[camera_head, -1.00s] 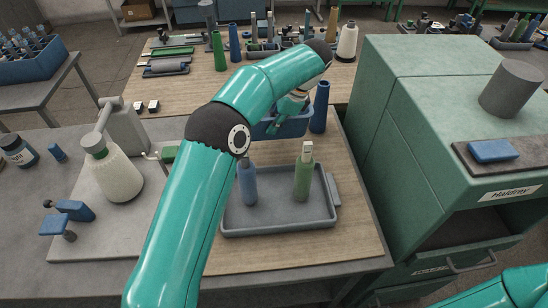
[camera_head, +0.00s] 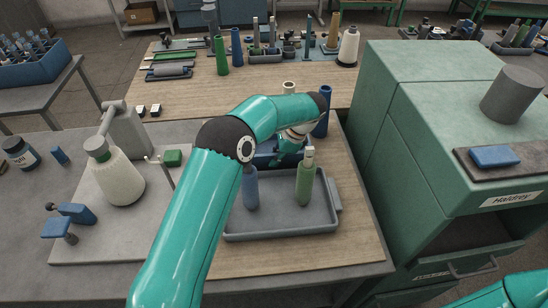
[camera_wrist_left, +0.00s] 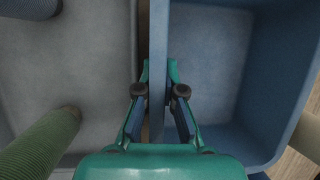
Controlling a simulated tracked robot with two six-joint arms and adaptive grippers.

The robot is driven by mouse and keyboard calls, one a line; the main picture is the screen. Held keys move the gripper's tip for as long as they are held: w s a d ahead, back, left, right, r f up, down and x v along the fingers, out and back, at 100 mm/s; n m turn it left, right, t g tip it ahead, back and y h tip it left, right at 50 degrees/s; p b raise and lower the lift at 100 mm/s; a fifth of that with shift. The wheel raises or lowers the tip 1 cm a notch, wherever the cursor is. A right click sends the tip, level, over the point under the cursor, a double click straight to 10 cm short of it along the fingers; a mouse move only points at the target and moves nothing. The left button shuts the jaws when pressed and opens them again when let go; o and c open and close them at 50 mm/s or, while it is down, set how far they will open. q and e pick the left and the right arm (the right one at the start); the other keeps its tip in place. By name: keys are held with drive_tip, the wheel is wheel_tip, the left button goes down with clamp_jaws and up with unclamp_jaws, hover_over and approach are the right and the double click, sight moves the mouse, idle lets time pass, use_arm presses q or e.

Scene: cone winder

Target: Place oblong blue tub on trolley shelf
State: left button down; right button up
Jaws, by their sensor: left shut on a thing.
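The oblong blue tub (camera_head: 263,158) is partly hidden behind my left arm in the head view. In the left wrist view, the empty inside of the tub (camera_wrist_left: 205,65) fills the right half. My left gripper (camera_head: 287,157) is shut on one long wall of the tub; in the wrist view its fingers (camera_wrist_left: 160,100) straddle that wall. The tub is close behind the grey tray; I cannot tell whether it is clear of the table. My right gripper is out of view; only part of that arm shows at bottom right. I cannot make out a trolley shelf.
The grey tray (camera_head: 280,228) holds a blue cone (camera_head: 250,190) and a green cone (camera_head: 305,185). A tall blue cone (camera_head: 321,122) stands beyond. A green cabinet (camera_head: 415,130) stands on the right. A white cone-shaped bottle (camera_head: 117,178) stands on the left.

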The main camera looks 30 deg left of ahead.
use_arm(q)
drive_tip(key=c, duration=1.8)
unclamp_jaws()
drive_tip(key=shift+f, duration=0.1)
drive_tip(key=shift+o, duration=1)
